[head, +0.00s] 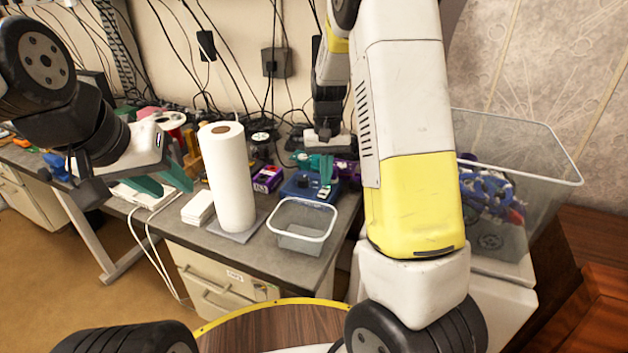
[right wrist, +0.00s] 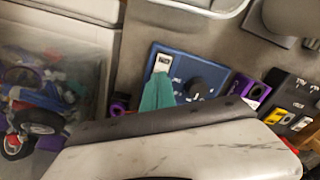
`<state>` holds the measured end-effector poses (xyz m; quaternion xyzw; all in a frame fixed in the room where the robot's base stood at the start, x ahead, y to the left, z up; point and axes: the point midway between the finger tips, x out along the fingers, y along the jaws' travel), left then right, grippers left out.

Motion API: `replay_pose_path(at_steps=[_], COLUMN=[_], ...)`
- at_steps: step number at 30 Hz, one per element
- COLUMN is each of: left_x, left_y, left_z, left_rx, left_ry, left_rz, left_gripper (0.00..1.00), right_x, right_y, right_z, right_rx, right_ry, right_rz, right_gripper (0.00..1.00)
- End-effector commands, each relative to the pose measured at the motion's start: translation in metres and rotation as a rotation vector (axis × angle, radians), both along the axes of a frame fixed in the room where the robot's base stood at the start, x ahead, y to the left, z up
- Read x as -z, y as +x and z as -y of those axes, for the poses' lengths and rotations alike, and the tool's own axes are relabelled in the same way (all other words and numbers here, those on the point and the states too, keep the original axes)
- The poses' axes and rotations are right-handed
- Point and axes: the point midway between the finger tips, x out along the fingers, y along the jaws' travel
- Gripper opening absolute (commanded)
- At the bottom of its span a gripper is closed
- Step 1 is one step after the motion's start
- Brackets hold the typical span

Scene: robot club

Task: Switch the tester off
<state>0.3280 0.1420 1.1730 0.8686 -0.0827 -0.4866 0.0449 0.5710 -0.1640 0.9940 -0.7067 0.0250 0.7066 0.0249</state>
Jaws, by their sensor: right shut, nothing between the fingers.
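The tester is a blue box (head: 300,188) on the grey bench, behind the clear bin. In the right wrist view the tester (right wrist: 218,108) shows a black dial (right wrist: 196,91) and a pale switch (right wrist: 162,62) in a light frame. My right gripper (head: 326,170) is shut and empty, its green fingers pointing down over the tester. In the right wrist view its fingertips (right wrist: 160,76) end right beside the switch; I cannot tell whether they touch it. The switch's position is too small to read. My left gripper (head: 163,183) is open and empty, left of the paper roll.
A paper roll (head: 228,178) and a clear bin (head: 303,206) stand along the bench front. A purple box (head: 267,179) is left of the tester. A large clear crate (head: 545,150) with parts is at the right. Cables hang along the wall.

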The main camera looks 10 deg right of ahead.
Motion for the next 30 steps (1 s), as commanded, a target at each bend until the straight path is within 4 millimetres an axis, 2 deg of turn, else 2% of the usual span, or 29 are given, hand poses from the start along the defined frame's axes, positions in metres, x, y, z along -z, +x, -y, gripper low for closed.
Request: replay_pose_path(at_steps=[30], left_x=[0.000], left_y=[0.000], left_z=[0.000], left_rx=[0.000], left_ry=[0.000], left_rz=[0.000], left_gripper=[0.36], right_x=[0.016], right_y=[0.000], right_z=[0.000], right_rx=[0.000], right_ry=[0.000], right_rz=[-0.001], right_gripper=[0.00])
